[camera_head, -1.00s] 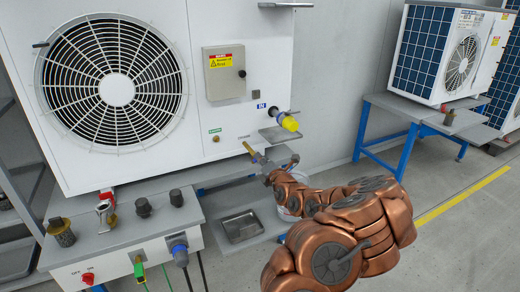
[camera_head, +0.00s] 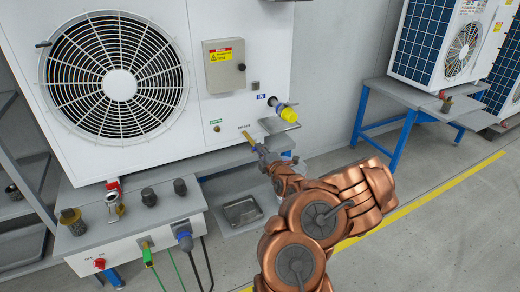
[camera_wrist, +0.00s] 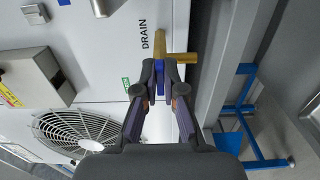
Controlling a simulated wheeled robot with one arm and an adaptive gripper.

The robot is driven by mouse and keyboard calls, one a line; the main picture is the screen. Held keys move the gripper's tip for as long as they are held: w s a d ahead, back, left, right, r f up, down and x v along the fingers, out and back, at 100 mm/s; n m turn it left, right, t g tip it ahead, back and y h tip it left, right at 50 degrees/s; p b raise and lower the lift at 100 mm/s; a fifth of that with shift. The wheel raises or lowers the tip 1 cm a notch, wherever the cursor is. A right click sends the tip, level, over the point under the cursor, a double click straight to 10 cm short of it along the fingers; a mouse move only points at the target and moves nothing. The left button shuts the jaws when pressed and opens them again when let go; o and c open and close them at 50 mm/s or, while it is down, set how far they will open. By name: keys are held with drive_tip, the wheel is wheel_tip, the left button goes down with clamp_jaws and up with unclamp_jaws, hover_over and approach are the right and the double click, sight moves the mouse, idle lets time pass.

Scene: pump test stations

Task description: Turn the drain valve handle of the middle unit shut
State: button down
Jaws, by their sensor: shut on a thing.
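The large white unit (camera_head: 205,20) stands in front of me. Its brass drain valve (camera_head: 247,136) sticks out low on its front panel, below a small label. In the wrist view the brass valve (camera_wrist: 182,58) is beside the word DRAIN, and its blue handle (camera_wrist: 160,74) lies between my fingertips. My gripper (camera_wrist: 159,72) is shut on the blue handle, close beside the brass body. In the head view my gripper (camera_head: 261,149) is at the valve. The handle is hard to make out there, and my fingers hide part of it.
A yellow-capped fitting (camera_head: 289,115) sticks out just right of the valve. A control bench (camera_head: 140,232) with fittings, plugs and cables is at lower left, and a metal tray (camera_head: 242,211) lies below the valve. Another unit (camera_head: 427,40) stands on a blue-legged table at right. The floor at lower right is clear.

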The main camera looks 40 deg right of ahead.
idle(0.3)
drive_tip(key=c, duration=1.3)
unclamp_jaws()
drive_tip(key=shift+s, duration=0.1)
drive_tip(key=shift+v, duration=5.9)
drive_tip(key=shift+a, duration=0.1)
